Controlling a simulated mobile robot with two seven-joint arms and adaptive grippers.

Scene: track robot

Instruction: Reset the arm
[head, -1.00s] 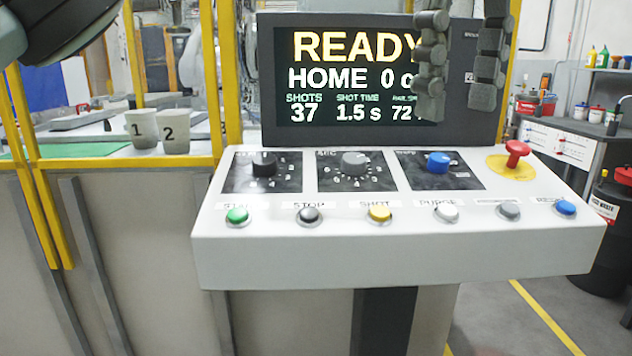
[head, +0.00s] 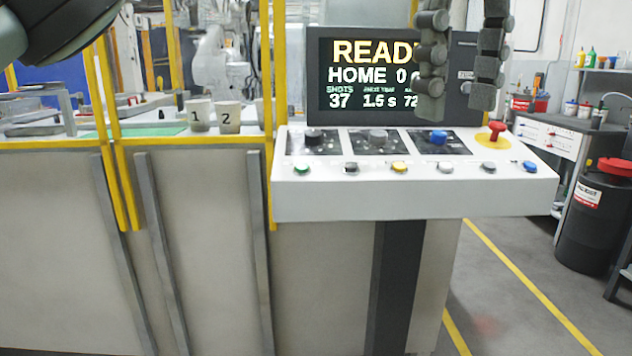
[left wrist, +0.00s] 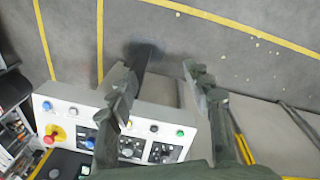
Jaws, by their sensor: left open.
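A white control console (head: 400,200) stands right of centre in the head view. A row of small buttons runs along its front, with a blue button (head: 529,167) at the right end. The blue button also shows at the left in the left wrist view (left wrist: 46,105). A red mushroom button (head: 496,130) sits on a yellow disc behind it. The screen (head: 365,78) reads READY, HOME 0, SHOTS 37, partly covered by my fingers. My left gripper (head: 461,100) is open and empty, its fingers hanging in front of the screen. My right gripper is not in view.
Yellow-framed fencing (head: 185,142) borders a cell at left, with a pale robot arm (head: 215,65) and cups numbered 1 (head: 198,115) and 2 (head: 228,118). A black drum (head: 592,225) stands at right near a workbench (head: 545,140).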

